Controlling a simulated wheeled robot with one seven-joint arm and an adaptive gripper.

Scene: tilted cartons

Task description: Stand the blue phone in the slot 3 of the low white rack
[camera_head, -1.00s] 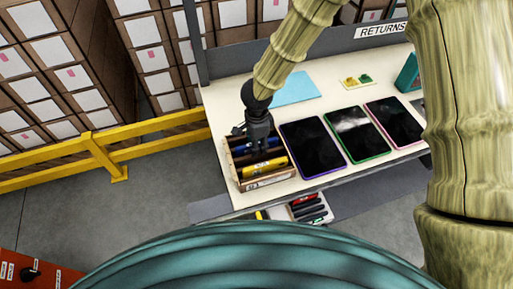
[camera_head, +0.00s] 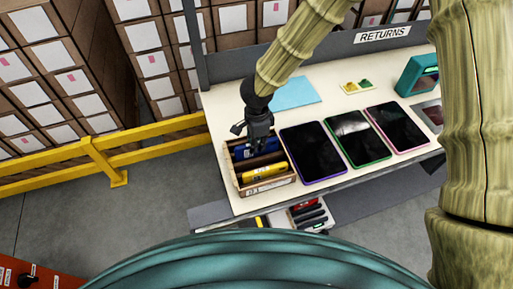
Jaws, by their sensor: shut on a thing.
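My gripper (camera_head: 257,145) reaches down into the wooden crate (camera_head: 268,187) on the table. It is shut on the blue phone (camera_head: 243,150), which is still at the crate's back part and partly hidden by the fingers. A yellow phone (camera_head: 264,170) lies in the front part of the same crate, with a dark gap between. The low white rack (camera_head: 322,228) is below the table's front edge, partly hidden by the table and my own body. It holds several red and dark items; its slot numbers are too small to read.
A yellow rail (camera_head: 108,158) runs left of the table.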

